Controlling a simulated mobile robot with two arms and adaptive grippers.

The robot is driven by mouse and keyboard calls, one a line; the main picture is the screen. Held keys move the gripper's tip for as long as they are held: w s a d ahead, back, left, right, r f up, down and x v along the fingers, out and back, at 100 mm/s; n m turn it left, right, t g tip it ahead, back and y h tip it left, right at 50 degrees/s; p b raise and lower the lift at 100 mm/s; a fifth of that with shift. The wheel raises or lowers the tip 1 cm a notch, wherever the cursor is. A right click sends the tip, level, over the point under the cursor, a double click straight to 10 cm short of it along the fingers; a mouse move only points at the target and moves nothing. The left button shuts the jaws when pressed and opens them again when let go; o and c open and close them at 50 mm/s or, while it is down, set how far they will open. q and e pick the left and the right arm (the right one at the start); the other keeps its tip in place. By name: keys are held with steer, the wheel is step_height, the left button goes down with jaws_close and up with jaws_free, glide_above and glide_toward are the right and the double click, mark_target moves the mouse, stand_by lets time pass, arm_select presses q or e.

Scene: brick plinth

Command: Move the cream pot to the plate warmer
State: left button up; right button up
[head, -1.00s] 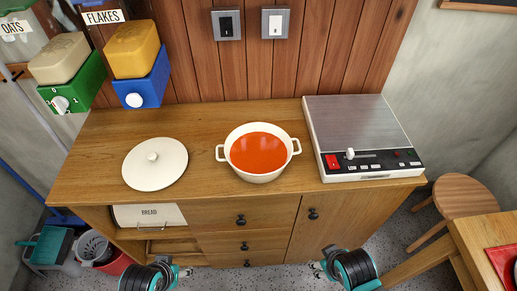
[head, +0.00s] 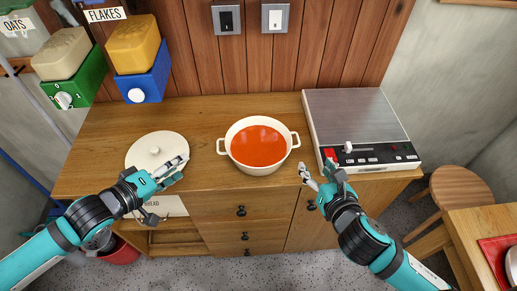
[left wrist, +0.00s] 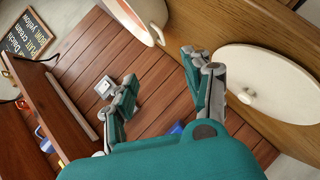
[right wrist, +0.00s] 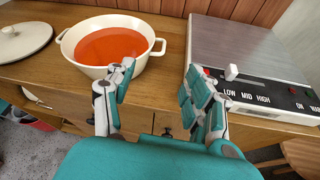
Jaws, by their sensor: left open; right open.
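The cream pot (head: 258,166) holds orange-red soup and stands upright on the wooden counter, its two handles pointing left and right. It also shows in the right wrist view (right wrist: 92,70); only part of it shows in the left wrist view (left wrist: 140,15). The plate warmer (head: 352,110), with a bare steel top and a control strip in front, is right of the pot. My left gripper (head: 168,180) is open and empty by the lid's front right edge. My right gripper (head: 322,172) is open and empty, between the pot's right handle and the warmer's front left corner.
A cream lid (head: 150,149) lies left of the pot. Dispensers with green (head: 72,88) and blue (head: 143,80) bases hang at the upper left. A stool (head: 460,190) and a table (head: 490,222) stand at the right. Counter behind the pot is clear.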

arm_select(q)
steer(key=x, duration=1.7)
steer(key=shift+w+d+f, duration=0.1)
steer(key=shift+w+f, duration=0.05)
arm_select(e)
steer(key=x, duration=1.7)
steer(key=shift+w, duration=0.25)
